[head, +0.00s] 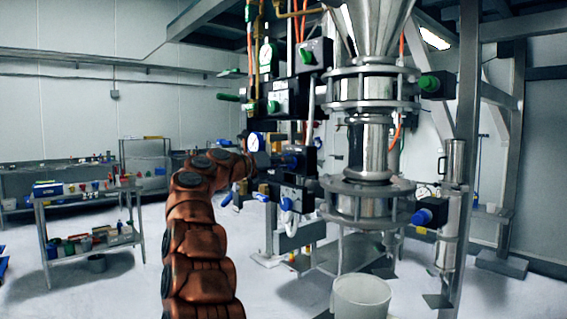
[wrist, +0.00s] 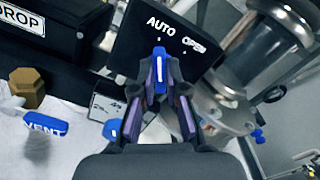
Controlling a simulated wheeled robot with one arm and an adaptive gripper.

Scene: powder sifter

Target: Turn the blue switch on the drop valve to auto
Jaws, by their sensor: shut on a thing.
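The blue switch (wrist: 160,62) sits on the face of a black valve box (wrist: 137,40) in the wrist view. Its white line points up the picture toward the word AUTO; OPEN is printed to the right. My gripper (wrist: 160,86) is shut on the switch, one finger on each side. The fingers hide the lower part of the switch. A DROP label (wrist: 23,23) is on a black part at the upper left. In the head view, my copper arm reaches the black valve boxes left of the steel column, and the gripped switch is not clearly seen.
A blue VENT handle (wrist: 45,123) and a brass fitting (wrist: 27,88) lie left of my gripper. The steel sifter column (head: 370,145) stands close on the right. A white bucket (head: 361,296) is below it. Shelves (head: 90,245) stand far left, with open floor between.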

